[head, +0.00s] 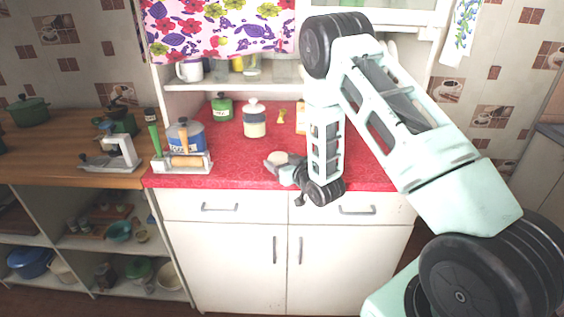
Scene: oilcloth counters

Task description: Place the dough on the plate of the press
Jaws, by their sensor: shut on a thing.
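My gripper (283,165) is over the red counter, near its front edge. It is shut on a small pale lump, the dough (276,157), which shows at its fingertips. From this view I cannot tell whether the dough touches the counter. A grey and white device that looks like the press (121,152) stands on the wooden counter at the left, with a white raised frame and a flat grey base. It is well to the left of my gripper. Its plate is small here and hard to make out.
The counter's front middle is clear.

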